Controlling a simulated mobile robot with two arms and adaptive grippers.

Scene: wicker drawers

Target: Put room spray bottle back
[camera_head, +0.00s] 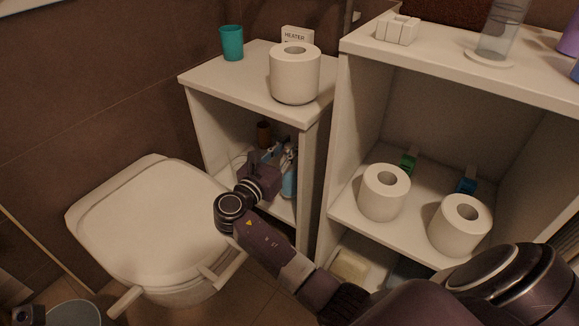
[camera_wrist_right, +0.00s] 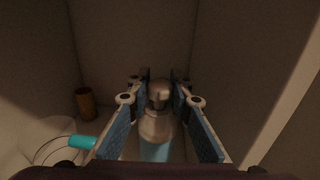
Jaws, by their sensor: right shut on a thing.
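The room spray bottle has a silver top and a light blue body. In the right wrist view the bottle (camera_wrist_right: 157,124) stands upright between the two blue-padded fingers. My right gripper (camera_wrist_right: 160,110) is shut on it. In the head view the right gripper (camera_head: 270,165) reaches into the small white cabinet (camera_head: 218,118) beside the toilet, and part of the blue bottle (camera_head: 289,180) shows at its right. The gripper hides much of the bottle, and its contact with the shelf cannot be seen clearly. My left gripper is not in view.
A brown container (camera_wrist_right: 86,103) and a teal-capped item (camera_wrist_right: 82,142) are in the cabinet, left of the gripper. A toilet roll (camera_head: 295,78) and teal cup (camera_head: 232,44) stand on top. The closed toilet (camera_head: 150,225) is left; an open shelf with rolls (camera_head: 383,194) is right.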

